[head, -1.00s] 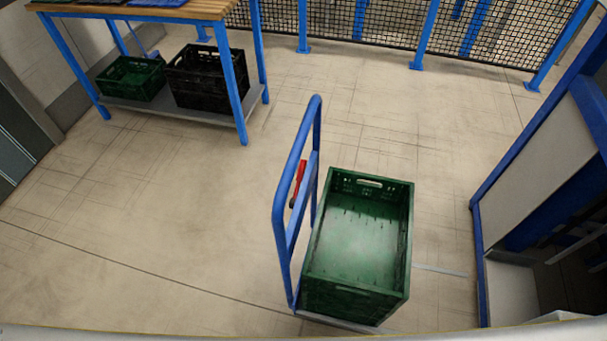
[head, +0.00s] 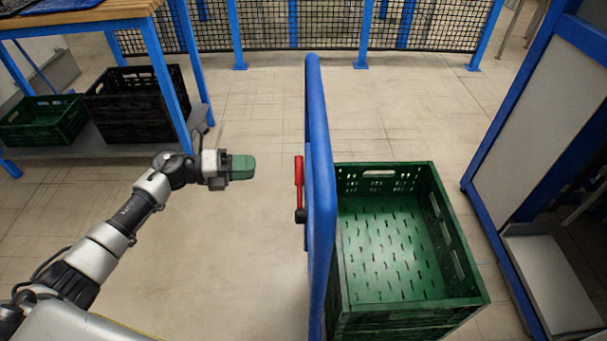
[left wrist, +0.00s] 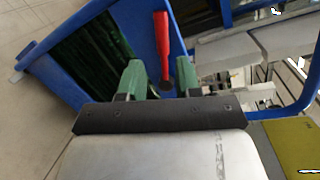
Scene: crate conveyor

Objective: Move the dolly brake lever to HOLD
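The dolly brake lever (head: 299,172) is a red handle on a dark pivot, on the left face of the blue dolly frame (head: 318,190). In the head view its red end points up; any HOLD marking is not readable. My left gripper (head: 243,167) is to the left of the lever, apart from it, with its green fingers pointing towards it. In the left wrist view the fingers (left wrist: 160,77) are spread, and the red lever (left wrist: 162,45) appears between and beyond them. Nothing is held. My right gripper is not in view.
A green crate (head: 458,290) stands on the dolly, right of the frame. A wooden-topped table (head: 100,14) with a black crate (head: 128,110) and another green crate (head: 40,118) on its shelf is at the left. A blue-framed structure (head: 500,150) stands right. Floor between is clear.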

